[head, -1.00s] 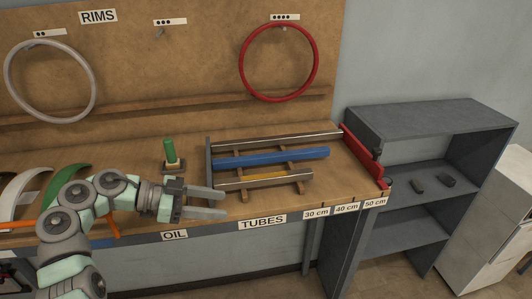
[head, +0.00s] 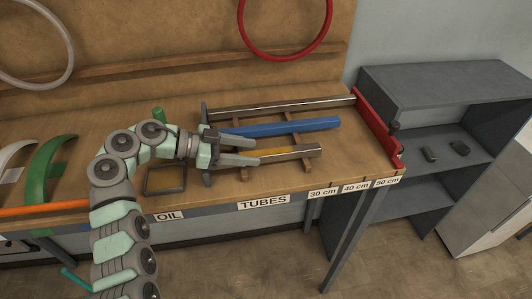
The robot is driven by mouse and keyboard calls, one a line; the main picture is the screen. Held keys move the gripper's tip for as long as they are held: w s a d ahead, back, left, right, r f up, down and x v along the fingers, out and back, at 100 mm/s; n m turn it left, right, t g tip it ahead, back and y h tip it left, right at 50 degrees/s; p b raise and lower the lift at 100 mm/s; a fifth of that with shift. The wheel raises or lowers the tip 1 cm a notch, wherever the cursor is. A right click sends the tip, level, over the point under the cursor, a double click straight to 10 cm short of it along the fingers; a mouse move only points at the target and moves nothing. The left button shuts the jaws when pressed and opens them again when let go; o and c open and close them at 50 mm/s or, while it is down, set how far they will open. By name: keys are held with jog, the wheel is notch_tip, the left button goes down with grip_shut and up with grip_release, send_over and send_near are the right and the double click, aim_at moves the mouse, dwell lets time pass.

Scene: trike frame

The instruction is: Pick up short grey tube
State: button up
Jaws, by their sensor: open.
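The short grey tube (head: 306,151) lies in the front row of the tube rack, running left to right, with a yellow stretch along its visible middle. Its left part is hidden behind my gripper. My gripper (head: 256,153) is open, its two fingers pointing right over the left end of the front row. The yellow stretch shows just beyond the fingertips. I cannot tell whether the fingers touch the tube or are above it.
A longer blue tube (head: 290,127) lies just behind, and a long grey tube (head: 290,104) lies at the back. A red clamp-like stop (head: 376,128) stands at the table's right end. A grey shelf unit (head: 440,88) stands right.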

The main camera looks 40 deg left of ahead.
aim_at(266, 152)
jog(key=shift+p+x, duration=0.35)
jog(key=shift+x, duration=1.6)
jog(key=shift+r, duration=0.2)
grip_shut()
